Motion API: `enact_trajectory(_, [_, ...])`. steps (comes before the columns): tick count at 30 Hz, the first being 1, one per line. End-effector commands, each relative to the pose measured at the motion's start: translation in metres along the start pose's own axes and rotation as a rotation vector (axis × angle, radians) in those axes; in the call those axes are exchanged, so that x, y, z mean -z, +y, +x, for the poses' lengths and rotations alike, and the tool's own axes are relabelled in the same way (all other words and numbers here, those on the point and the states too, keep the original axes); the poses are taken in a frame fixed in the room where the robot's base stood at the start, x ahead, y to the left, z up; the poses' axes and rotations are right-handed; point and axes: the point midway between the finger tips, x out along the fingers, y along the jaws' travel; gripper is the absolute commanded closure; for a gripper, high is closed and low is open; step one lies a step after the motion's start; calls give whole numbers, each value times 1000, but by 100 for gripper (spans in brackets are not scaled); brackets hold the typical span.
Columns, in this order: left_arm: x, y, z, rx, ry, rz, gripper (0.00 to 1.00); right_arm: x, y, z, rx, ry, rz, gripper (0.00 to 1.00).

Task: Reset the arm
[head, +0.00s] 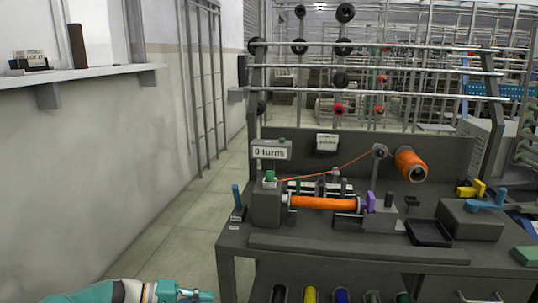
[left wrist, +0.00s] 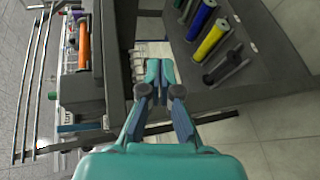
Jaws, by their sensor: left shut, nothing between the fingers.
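My left gripper (head: 188,295) shows at the bottom left of the head view, low and to the left of the grey winding bench (head: 228,240), apart from it. In the left wrist view my left gripper (left wrist: 160,72) is shut, with its fingertips together and nothing between them. The orange bobbin (head: 322,203) sits in the winder on the bench, and an orange thread runs from the orange spool (head: 409,164) across to the left. A sign (head: 271,150) reads "0 turns". My right gripper is not in view.
A shelf below the bench top holds several coloured spools, among them a yellow one (left wrist: 217,38). A black tray (head: 430,233) and a grey box (head: 470,219) stand at the bench's right. A wall with a ledge (head: 90,73) runs along the left. The floor between is clear.

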Motion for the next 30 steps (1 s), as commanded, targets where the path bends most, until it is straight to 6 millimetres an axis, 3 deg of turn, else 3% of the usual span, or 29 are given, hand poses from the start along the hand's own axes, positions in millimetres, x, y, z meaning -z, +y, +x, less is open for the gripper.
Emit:
enact_trajectory(5, [-50,-106,38,304,-13,-174,100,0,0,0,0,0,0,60])
enact_trajectory(9, [-115,-192,49,588,-23,-230,100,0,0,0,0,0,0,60])
enact_trajectory(12, [-168,-240,45,771,-33,-202,100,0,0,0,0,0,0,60])
enact_trajectory(15, [-211,-268,38,888,-35,-135,100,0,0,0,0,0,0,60])
enact_trajectory(19, [-253,-282,32,954,-38,-35,100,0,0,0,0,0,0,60])
enact_trajectory(24, [-297,-280,31,958,-41,77,100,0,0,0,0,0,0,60])
enact_trajectory(27, [-317,-267,30,935,-36,125,100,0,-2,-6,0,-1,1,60])
enact_trajectory(30, [-314,-241,22,938,-31,121,100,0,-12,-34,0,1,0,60])
